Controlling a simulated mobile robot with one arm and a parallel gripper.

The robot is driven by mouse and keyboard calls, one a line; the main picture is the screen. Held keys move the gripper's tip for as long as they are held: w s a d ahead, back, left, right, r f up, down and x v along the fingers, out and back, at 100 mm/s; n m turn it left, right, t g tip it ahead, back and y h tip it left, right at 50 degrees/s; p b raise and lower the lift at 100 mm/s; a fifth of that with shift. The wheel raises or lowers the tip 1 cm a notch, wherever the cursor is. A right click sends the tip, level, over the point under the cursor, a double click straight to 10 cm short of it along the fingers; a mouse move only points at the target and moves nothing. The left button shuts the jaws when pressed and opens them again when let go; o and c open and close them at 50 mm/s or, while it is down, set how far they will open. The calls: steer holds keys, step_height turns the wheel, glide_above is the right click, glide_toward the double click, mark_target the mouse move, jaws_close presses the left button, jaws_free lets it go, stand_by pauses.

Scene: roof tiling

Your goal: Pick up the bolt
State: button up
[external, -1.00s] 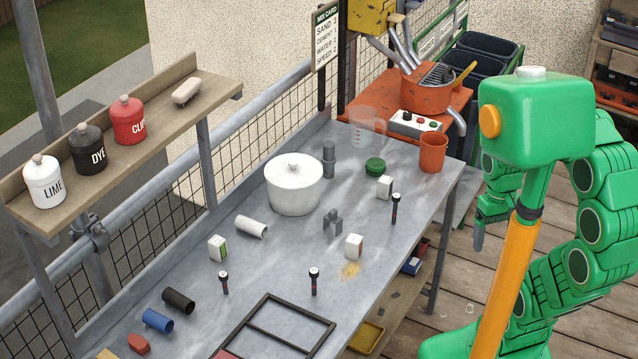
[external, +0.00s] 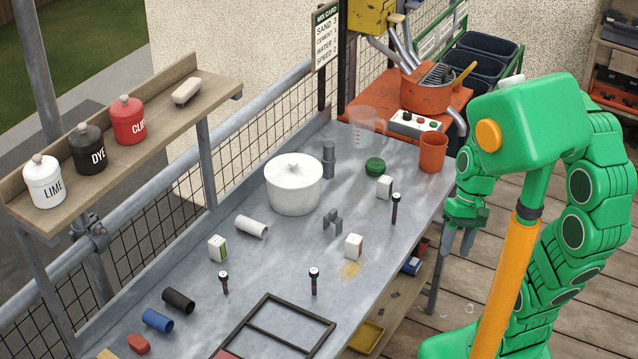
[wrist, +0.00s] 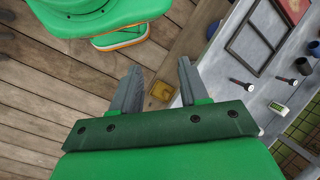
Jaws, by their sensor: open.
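Three dark bolt-like pieces with pale heads stand on the grey table (external: 290,240). One bolt-like piece (external: 395,208) is near the right edge, another (external: 314,281) is at the front middle, and a third (external: 224,282) is further left. Two such pieces show at the right of the wrist view, one of them (wrist: 241,85) near the table edge. I cannot tell which one the task means. My gripper (external: 459,243) is open and empty, off the table's right side. Its two grey fingers (wrist: 158,78) are spread over the wooden deck, apart from every piece.
A white lidded pot (external: 293,185), small white boxes (external: 354,246), a grey bracket (external: 332,222) and a dark frame (external: 275,325) are on the table. An orange cup (external: 433,152) stands at the far right corner. A yellow tray (external: 366,337) lies below the table.

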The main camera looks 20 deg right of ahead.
steer(key=w+a+f+m+g+y, duration=0.1)
steer(key=w+a+y, duration=0.1)
steer(key=a, duration=0.3)
steer(key=w+a+f+m+g+y, duration=0.1)
steer(key=w+a+f+y, duration=0.15)
steer(key=a, duration=0.35)
steer(key=m+t+y, duration=0.4)
steer(key=m+y, duration=0.2)
steer(key=m, duration=0.9)
glide_above(308, 295)
steer(key=d, duration=0.7)
step_height(308, 295, down, 17)
steer(key=shift+d+r, duration=0.1)
steer(key=shift+r+x, duration=0.1)
steer(key=shift+x, duration=1.25)
steer(key=shift+r+x, duration=0.15)
steer(key=shift+x, duration=2.45)
steer(key=shift+w, duration=0.15)
jaws_close()
